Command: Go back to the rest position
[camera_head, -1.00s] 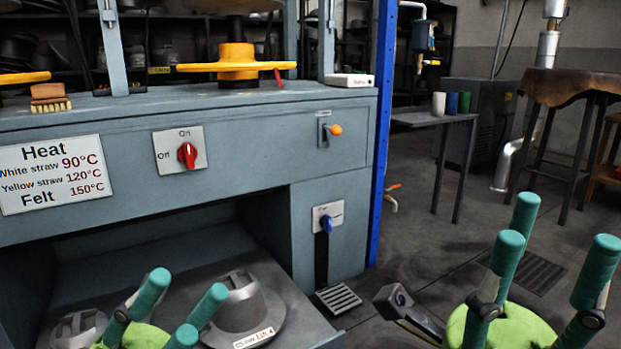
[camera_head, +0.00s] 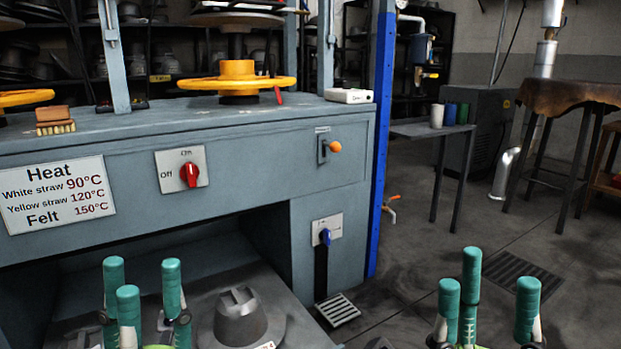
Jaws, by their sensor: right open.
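My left gripper (camera_head: 140,276) is at the lower left, its teal fingers upright and spread apart with nothing visible between them. It shows in front of the press's lower shelf, left of a grey metal hat form (camera_head: 239,318). My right gripper (camera_head: 485,277) is at the lower right, open and empty, fingers upright over the floor. The grippers' palms are mostly cut off by the bottom edge. Neither gripper appears to touch the grey hat press (camera_head: 260,165).
The press front has a red knob (camera_head: 190,175) upright toward On, an orange-tipped lever (camera_head: 334,147) and a blue knob (camera_head: 326,236). A yellow handwheel (camera_head: 237,83), a brush (camera_head: 55,119) and a white box (camera_head: 348,96) are on top. Open floor lies right of the blue post (camera_head: 381,150).

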